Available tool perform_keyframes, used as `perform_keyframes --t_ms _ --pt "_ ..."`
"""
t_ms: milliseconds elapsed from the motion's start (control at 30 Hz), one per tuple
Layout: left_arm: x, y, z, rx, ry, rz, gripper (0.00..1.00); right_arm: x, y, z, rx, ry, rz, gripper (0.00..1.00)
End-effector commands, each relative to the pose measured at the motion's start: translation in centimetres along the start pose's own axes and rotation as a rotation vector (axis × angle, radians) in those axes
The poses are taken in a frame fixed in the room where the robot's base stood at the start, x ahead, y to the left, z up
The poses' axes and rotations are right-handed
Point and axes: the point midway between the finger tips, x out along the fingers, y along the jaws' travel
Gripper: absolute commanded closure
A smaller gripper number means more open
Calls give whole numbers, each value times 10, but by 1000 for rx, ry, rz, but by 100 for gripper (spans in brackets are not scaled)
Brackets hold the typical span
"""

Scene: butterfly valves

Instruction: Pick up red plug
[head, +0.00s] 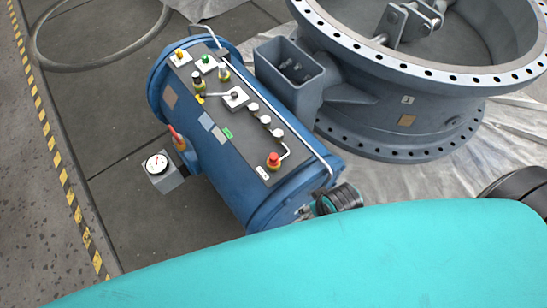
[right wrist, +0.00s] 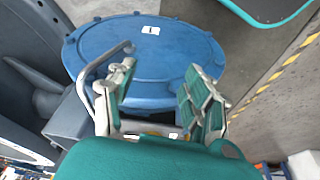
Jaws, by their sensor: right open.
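Two red parts show on the blue cylindrical unit (head: 225,185) in the head view. One is a round red knob (head: 273,160) at the near end of its dark top panel. The other is a small red piece (head: 176,136) on its left side by the gauge. I cannot tell which is the red plug. My right gripper (head: 318,206) is partly visible at the unit's near end, largely hidden by my teal body. In the right wrist view, the right gripper (right wrist: 158,82) is open and empty, its fingers in front of a blue round end face (right wrist: 150,48). My left gripper is not in view.
A large grey valve body (head: 400,105) with a bolted flange stands at the right on plastic sheeting. A white dial gauge (head: 157,164) sticks out on the unit's left. A hose (head: 100,66) lies at the upper left.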

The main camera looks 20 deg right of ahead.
Motion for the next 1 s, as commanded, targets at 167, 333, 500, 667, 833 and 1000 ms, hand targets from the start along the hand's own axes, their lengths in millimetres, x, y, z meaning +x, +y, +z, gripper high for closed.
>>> perform_keyframes --t_ms 167,333,500,667,833,1000 --pt "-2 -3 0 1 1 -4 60 -55 -5 -25 20 37 -17 48" --pt "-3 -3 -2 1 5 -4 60 -107 -30 -63 73 79 -93 48" --pt "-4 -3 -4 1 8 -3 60 -123 -57 -94 129 75 -166 48" --pt "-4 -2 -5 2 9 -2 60 -130 -78 -120 178 48 -207 48" --pt "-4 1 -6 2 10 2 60 -137 -92 -152 253 -10 -199 48" --pt "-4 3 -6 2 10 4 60 -144 -83 -183 388 -82 -82 48"
